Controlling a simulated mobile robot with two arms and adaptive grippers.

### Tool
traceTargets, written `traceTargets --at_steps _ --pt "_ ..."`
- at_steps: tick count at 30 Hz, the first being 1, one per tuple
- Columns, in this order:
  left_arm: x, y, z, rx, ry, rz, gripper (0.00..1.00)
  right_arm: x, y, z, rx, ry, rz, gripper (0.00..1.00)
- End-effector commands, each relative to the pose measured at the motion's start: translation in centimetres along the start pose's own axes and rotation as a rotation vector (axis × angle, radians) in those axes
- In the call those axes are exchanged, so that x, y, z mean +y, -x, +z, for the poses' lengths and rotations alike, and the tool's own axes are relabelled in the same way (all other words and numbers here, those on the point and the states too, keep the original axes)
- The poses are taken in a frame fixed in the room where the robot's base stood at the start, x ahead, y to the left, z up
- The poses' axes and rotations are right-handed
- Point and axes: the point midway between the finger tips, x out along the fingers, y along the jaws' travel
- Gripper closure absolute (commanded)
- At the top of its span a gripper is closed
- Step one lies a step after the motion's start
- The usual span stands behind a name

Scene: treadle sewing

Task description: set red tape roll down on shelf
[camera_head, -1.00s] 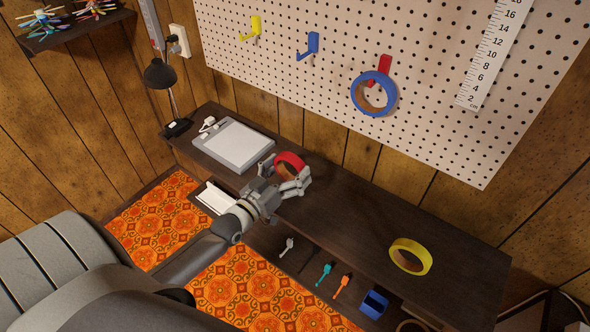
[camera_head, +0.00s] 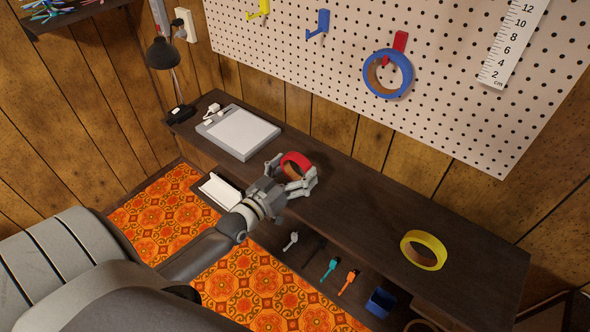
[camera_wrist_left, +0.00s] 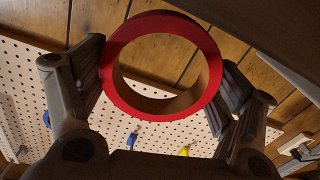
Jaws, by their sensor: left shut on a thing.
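The red tape roll (camera_head: 297,160) is in my left gripper (camera_head: 296,174), with a finger on each side of it. In the left wrist view the red roll (camera_wrist_left: 160,65) sits between the two finger pads (camera_wrist_left: 165,82), its open hole facing the camera. In the head view gripper and roll are at the dark wooden shelf (camera_head: 365,215), right of the white tablet-like pad. I cannot tell whether the roll touches the shelf top. My right gripper does not show.
A yellow tape roll (camera_head: 423,250) lies on the shelf at the right. A blue tape roll (camera_head: 387,73) hangs on a red hook on the pegboard (camera_head: 450,90). The white pad (camera_head: 238,132) and black lamp (camera_head: 163,52) stand left. The shelf between red and yellow rolls is clear.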

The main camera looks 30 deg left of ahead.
Motion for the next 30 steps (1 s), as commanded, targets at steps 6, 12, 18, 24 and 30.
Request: traceTargets --at_steps 6,12,18,24,30 --pt "-0.04 0.0 0.15 0.0 0.0 0.0 0.38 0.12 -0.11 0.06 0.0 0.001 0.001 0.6" --pt "-0.13 -0.01 0.58 0.0 -0.001 0.0 0.38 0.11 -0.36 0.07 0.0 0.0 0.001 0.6" --pt "-0.16 -0.01 0.75 0.0 -0.001 0.0 0.07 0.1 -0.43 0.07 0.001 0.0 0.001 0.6" --pt "-0.16 -0.01 0.74 0.0 0.0 0.0 0.0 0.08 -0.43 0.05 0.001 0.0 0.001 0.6" --pt "-0.16 0.02 0.77 -0.001 0.0 0.0 0.0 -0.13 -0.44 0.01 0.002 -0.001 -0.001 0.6"
